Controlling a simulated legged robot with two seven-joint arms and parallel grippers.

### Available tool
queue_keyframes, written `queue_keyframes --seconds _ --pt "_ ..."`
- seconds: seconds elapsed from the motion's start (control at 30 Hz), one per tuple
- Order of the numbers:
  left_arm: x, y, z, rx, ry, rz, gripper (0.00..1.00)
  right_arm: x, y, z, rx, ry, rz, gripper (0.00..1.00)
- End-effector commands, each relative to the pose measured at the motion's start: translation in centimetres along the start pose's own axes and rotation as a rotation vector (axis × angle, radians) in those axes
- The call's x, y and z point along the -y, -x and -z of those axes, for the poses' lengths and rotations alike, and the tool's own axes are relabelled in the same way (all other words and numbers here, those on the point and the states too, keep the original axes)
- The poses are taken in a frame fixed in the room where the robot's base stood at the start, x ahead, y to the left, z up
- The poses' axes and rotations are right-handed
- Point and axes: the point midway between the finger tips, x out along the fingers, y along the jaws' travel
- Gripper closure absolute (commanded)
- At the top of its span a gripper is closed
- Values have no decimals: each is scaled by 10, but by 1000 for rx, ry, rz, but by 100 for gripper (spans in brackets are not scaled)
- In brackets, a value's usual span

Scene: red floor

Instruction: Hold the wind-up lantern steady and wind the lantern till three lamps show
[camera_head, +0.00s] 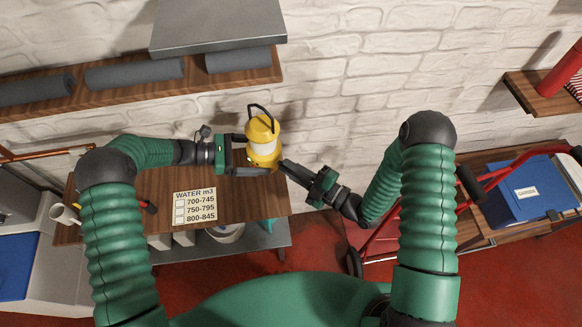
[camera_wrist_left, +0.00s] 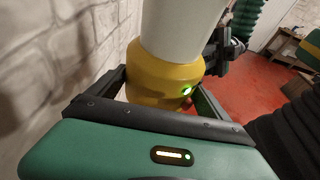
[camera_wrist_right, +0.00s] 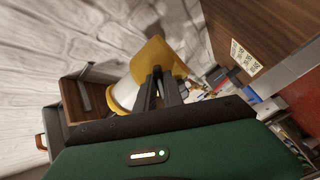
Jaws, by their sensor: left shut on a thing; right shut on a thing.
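The wind-up lantern (camera_head: 263,148) is yellow with a white middle and a dark carrying handle on top. It stands upright at the far edge of the table. My left gripper (camera_head: 250,157) is shut around its yellow base, one finger on each side, as the left wrist view (camera_wrist_left: 160,88) shows. One small green lamp (camera_wrist_left: 186,91) glows on the base there; other lamps cannot be made out. My right gripper (camera_head: 284,166) reaches the base's right side, with its fingers almost together in the right wrist view (camera_wrist_right: 158,78). The winding part between them is hidden.
A card reading WATER m3 (camera_head: 194,207) lies on the wooden table (camera_head: 240,196). A white mug (camera_head: 66,214) stands at its left. A shelf with grey rolls (camera_head: 135,73) is above. A red hand truck (camera_head: 470,185) and blue box (camera_head: 527,192) are right.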

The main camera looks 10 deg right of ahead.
Motion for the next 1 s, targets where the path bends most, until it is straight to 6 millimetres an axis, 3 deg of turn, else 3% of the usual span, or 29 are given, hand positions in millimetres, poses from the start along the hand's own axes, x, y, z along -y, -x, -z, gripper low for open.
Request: queue_keyframes --seconds 0.6,1.0 --pt "-1 1 -1 1 -2 -2 33 -1 0 0 0 -578 -2 100" --pt "-1 1 0 -1 -2 -2 33 -1 0 0 -2 -855 -3 100"
